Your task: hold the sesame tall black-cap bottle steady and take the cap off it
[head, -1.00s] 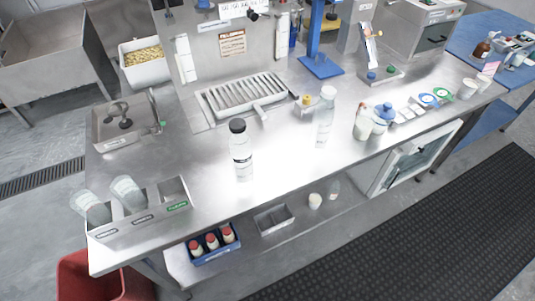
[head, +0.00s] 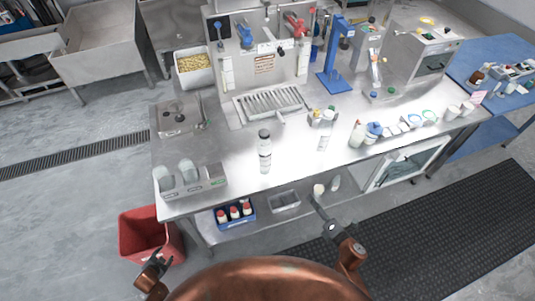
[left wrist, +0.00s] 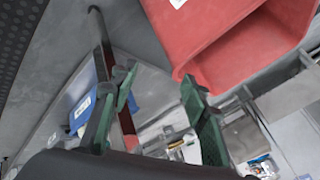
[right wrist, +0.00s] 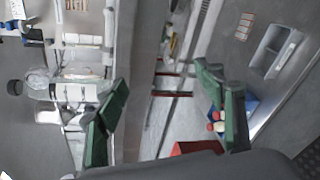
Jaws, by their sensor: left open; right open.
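The tall bottle (head: 265,157) with its black cap (head: 264,135) on stands upright on the steel table, left of the middle in the head view. Its label is too small to read. My right gripper (head: 315,200) is in front of the table edge, open and empty in the right wrist view (right wrist: 163,80).
A caddy (head: 190,184) stands at the table's left front corner. Another tall clear bottle (head: 324,133) stands right of the black-cap bottle. A blue crate (head: 233,213) is on the lower shelf, the red bin (head: 150,235) on the floor. Bare table surrounds the black-cap bottle.

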